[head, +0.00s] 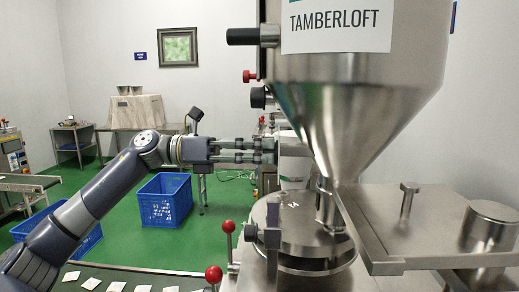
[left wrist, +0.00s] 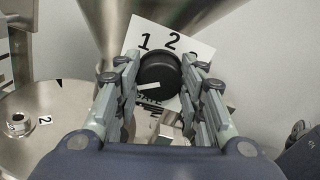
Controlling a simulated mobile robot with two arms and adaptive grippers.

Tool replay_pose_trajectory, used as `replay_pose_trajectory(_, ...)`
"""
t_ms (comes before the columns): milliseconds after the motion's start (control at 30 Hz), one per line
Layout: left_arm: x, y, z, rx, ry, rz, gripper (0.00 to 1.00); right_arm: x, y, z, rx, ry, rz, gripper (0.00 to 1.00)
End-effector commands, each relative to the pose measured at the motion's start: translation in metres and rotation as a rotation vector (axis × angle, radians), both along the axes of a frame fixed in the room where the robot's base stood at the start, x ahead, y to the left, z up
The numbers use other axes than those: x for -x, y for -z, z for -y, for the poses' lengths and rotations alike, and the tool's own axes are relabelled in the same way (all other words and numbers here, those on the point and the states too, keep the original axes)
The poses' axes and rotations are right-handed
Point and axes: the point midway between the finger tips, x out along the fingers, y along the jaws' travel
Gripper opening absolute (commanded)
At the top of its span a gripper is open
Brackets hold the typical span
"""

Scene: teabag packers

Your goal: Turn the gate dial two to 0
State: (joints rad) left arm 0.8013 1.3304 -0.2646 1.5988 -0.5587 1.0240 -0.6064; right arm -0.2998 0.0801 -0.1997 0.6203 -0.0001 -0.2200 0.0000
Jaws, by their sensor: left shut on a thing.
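The gate dial (left wrist: 158,70) is a round black knob on a white plate (left wrist: 203,50), under the steel hopper cone. Its white pointer line points left and slightly down in the left wrist view. The numbers 1 and 2 show above the knob, with part of another number at the right. The word GATE is partly covered below it. No 0 is readable; the fingers hide parts of the plate. My left gripper (left wrist: 160,82) is shut on the knob, one finger on each side. In the head view my left gripper (head: 276,150) reaches the machine beside the cone. My right gripper is not in view.
The steel hopper (head: 350,100) stands above a round steel disc (head: 310,232), which carries a small 2 label in the left wrist view (left wrist: 45,120). Red-knobbed levers (head: 228,227) rise in front. A steel cover plate (head: 440,215) lies at right. A blue crate (head: 165,205) stands on the floor.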

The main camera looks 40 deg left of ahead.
Motion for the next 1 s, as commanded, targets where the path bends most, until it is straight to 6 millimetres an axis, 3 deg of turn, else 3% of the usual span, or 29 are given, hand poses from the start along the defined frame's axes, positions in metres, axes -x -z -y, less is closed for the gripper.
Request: replay_pose_trajectory(1000, -0.002, 0.001, -0.001, 0.463, -0.001, -0.756, 0.13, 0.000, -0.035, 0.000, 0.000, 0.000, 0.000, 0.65)
